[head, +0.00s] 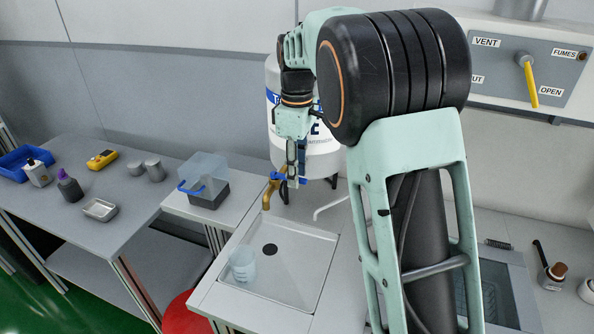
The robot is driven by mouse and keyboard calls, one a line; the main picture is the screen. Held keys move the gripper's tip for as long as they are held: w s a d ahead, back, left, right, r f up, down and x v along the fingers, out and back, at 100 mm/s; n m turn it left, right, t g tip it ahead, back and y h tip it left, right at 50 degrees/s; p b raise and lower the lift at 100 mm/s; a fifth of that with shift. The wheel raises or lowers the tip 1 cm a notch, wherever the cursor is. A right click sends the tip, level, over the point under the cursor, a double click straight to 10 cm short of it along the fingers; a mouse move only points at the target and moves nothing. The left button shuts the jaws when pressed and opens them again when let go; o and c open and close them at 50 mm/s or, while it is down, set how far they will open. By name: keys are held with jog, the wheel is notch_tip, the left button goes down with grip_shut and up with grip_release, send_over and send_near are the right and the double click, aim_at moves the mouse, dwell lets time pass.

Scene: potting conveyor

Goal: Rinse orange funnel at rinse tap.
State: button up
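The brass tap (267,196) with a blue handle (278,177) stands at the back of a white sink (317,256), in front of a large white tank. My gripper (297,180) points down at the tap's handle, and its fingers overlap the blue part in the picture. Whether they touch it or are shut on it cannot be told. I see no orange funnel; part of the bench is hidden behind my arm. A translucent beaker (243,265) stands in the sink, left of the dark drain (269,249). No water stream is discernible.
The white tank (323,150) rises behind the tap. A clear bin on a dark base (207,195) stands left of the sink. The left table holds a blue tray (22,163), a yellow device (102,159) and a metal dish (100,209). A yellow lever (528,80) is on the wall panel.

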grip_shut()
dwell(0.3)
jog(key=shift+s+a+m+p, duration=0.2)
jog(key=shift+s+m+p, duration=0.15)
jog(key=shift+m, duration=0.5)
jog(key=shift+s+a+m+p, duration=0.2)
jog(key=shift+s+m+p, duration=0.15)
jog(key=shift+m, duration=0.5)
grip_release()
